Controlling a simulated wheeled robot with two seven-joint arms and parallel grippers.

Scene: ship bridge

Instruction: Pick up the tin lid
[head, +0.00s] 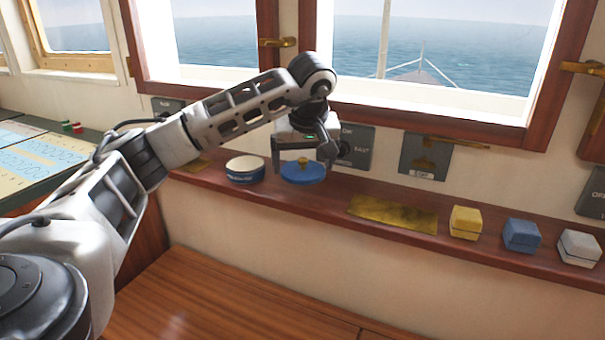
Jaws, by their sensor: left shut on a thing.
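The tin lid (303,174) is a round blue disc with a small brass-coloured knob on top. My left gripper (304,163) is over it at the wooden shelf, shut on the lid with a finger on either side of the knob. I cannot tell whether the lid touches the shelf or is slightly above it. A round tin (245,170) with a dark blue side and a cream top stands just left of the lid, apart from it. My right gripper is out of view.
The narrow shelf (300,203) runs under the windows. To the right lie a flat brass plate (393,213), then a yellow box (465,222), a blue box (521,235) and a white box (578,247). A wooden bench top (230,300) is clear below.

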